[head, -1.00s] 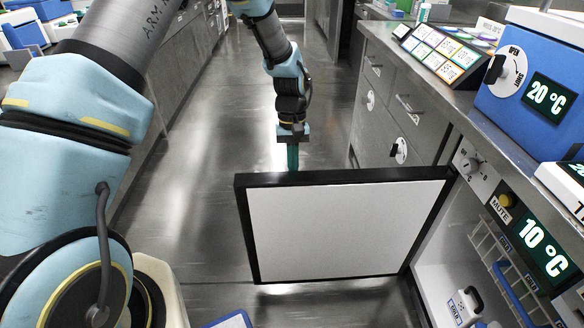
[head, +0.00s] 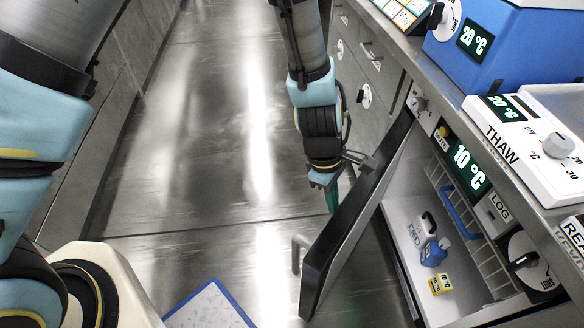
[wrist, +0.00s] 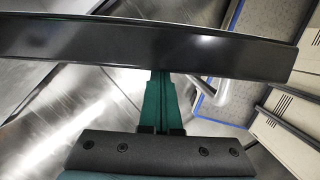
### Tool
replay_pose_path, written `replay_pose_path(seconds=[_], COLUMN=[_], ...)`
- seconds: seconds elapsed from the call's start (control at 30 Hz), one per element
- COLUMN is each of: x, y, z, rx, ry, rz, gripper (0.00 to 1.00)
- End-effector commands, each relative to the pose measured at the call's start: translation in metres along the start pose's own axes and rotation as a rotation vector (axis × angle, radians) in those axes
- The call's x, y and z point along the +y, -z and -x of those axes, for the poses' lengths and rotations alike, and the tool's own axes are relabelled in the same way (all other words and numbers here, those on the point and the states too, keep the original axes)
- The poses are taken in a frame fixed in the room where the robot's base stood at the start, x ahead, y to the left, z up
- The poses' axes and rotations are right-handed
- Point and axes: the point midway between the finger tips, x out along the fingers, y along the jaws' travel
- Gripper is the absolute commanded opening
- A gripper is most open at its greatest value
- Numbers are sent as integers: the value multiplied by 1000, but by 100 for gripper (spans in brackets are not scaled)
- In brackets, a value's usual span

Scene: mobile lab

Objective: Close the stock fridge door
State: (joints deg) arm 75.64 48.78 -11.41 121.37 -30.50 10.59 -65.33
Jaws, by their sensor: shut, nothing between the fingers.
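The stock fridge door (head: 350,215) is dark-edged and stands partly open, hinged on the side away from me. Its black edge (wrist: 150,45) crosses the wrist view. The fridge (head: 455,250) on the right shows 10 °C, with its lit interior in sight. My gripper (head: 331,198) is at the door's outer left face, close to its far part. In the wrist view its green fingers (wrist: 158,100) are together and empty, and their tips are hidden by the door edge. I cannot tell for certain whether they touch the door.
Inside the fridge are a blue-and-white jug (head: 432,250), a small yellow box (head: 440,284) and a wire rack (head: 470,225). The THAW unit (head: 525,140) and a blue box (head: 500,50) stand on the counter above. A blue-edged white panel (head: 210,305) is low in front. The floor left of the door is clear.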

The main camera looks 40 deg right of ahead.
Motion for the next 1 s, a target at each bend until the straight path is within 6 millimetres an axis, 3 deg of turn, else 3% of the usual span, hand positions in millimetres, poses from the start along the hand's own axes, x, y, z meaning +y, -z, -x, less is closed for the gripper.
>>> replay_pose_path(seconds=[0.03,0.1,0.4,0.7,1.0], x=[-2,-1,14,32,41], y=[-26,-53,-137,-183,-199], z=[-1,-7,-28,-42,-48], rx=[-2,-1,0,0,-1], ry=[-5,-21,-75,-106,-118], rz=[31,92,297,417,465], gripper=[0,0,0,0,0])
